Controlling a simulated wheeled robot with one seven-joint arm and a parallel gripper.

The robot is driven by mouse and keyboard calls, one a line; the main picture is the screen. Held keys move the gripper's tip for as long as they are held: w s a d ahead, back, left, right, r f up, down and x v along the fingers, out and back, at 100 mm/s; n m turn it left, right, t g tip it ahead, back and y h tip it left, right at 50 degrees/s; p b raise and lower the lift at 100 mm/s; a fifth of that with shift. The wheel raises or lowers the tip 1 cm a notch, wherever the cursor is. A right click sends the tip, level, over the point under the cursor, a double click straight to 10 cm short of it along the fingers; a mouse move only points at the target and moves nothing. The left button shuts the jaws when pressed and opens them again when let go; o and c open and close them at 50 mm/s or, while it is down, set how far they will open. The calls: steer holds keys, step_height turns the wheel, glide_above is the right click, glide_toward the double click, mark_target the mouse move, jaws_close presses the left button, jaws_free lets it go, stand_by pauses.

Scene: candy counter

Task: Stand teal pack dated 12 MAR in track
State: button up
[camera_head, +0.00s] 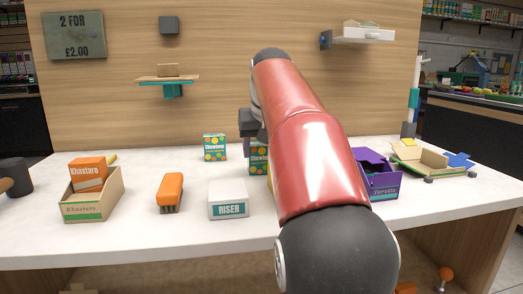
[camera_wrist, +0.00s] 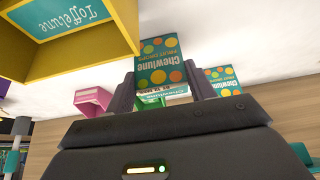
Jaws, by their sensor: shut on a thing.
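In the wrist view my gripper (camera_wrist: 161,88) is shut on a teal Chewlume pack (camera_wrist: 152,73) with orange and yellow dots, its print upside down. A small date line at its edge is only partly legible. The held pack also shows in the head view (camera_head: 258,158), largely hidden by my arm. A second teal Chewlume pack (camera_head: 214,148) stands upright on the counter to its left; it shows in the wrist view too (camera_wrist: 222,80). A green-and-white labelled holder (camera_wrist: 158,99), possibly the track, shows behind the held pack. I cannot tell whether they touch.
A white RISER block (camera_head: 228,199) and an orange brush (camera_head: 170,192) lie in front. A yellow Toffelune box (camera_wrist: 82,50) is close to my gripper in the wrist view.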

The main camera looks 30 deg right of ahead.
steer(key=shift+f, duration=0.2)
steer(key=o, duration=0.8)
steer(key=shift+r, duration=0.1)
